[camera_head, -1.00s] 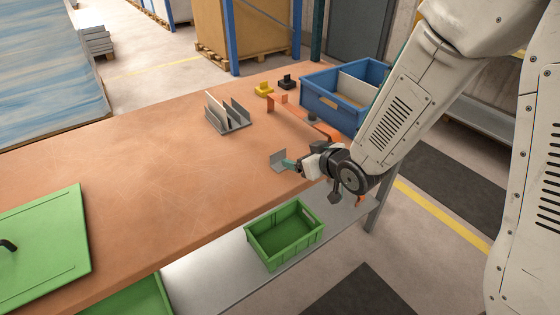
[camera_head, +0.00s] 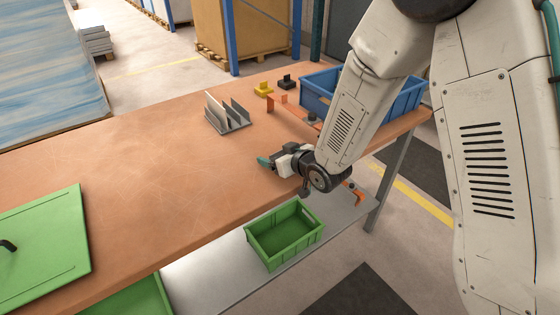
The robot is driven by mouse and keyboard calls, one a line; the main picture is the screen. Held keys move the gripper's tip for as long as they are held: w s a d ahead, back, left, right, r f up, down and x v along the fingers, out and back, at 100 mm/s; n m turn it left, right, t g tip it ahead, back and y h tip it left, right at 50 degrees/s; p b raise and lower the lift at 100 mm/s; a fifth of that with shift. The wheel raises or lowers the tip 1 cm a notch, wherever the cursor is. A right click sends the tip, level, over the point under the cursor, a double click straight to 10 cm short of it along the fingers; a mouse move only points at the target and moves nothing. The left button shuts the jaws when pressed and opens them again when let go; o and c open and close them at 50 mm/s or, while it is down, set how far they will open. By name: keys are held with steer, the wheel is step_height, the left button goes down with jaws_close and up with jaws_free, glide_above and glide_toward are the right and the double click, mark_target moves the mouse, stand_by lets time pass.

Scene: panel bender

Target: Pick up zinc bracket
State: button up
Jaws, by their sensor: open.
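My gripper (camera_head: 265,162) is low over the front right part of the wooden table, with its teal fingertips pointing left. It is open. The small grey zinc bracket, seen on the table beside the fingertips a second ago, does not show clearly now. My gripper and wrist cover the place where it was. I cannot tell whether the bracket is between the fingers or touching them.
A grey slotted rack (camera_head: 229,122) stands behind my gripper. Yellow (camera_head: 263,90) and black (camera_head: 287,82) pieces, an orange bracket (camera_head: 278,101) and a blue bin (camera_head: 402,101) are farther back. A green crate (camera_head: 285,238) sits on the lower shelf. The table's left middle is clear.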

steer(key=c, duration=1.1)
steer(key=shift+r, duration=0.15)
